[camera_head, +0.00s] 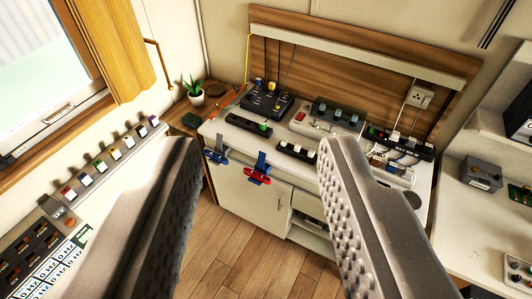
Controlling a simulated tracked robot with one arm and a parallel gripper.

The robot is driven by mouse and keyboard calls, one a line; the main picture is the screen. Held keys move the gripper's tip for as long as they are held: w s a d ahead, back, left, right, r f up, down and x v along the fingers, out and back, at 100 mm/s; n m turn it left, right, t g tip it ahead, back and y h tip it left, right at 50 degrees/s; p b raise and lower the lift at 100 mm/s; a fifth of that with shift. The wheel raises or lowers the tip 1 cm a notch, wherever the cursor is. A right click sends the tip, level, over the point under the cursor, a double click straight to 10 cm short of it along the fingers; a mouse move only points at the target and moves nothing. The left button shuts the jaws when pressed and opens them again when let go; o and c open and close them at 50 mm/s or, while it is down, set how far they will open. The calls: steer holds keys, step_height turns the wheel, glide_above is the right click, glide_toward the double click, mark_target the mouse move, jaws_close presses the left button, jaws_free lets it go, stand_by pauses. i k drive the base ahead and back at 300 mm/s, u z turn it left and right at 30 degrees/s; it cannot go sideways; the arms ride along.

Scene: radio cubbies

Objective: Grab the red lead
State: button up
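A red clip-like piece (257,177), which may be the red lead, sits at the front edge of the white cabinet. A blue upright part (260,161) rises from it. My gripper (259,150) is open and empty, with its two grey ridged fingers spread wide on either side of the picture. The red piece shows in the gap between the fingers, farther off at the cabinet, and neither finger appears to touch it. A similar blue piece with a little red (216,156) is to its left. No cable from the red piece can be made out.
The white cabinet (237,188) carries several black boxes and power strips. A plant (195,92) stands at its left. A left-hand counter (112,188) holds a row of switches. A right-hand desk (464,220) holds a grey box (481,174). Wooden floor (240,250) is clear between.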

mark_target(257, 175)
steer(key=z, duration=0.05)
steer(key=i, duration=1)
steer(key=z, duration=0.25)
steer(key=k, duration=0.65)
steer(key=u, duration=0.3)
steer(key=i, duration=0.5)
steer(key=u, duration=0.05)
steer(key=k, duration=0.2)
steer(key=z, duration=0.05)
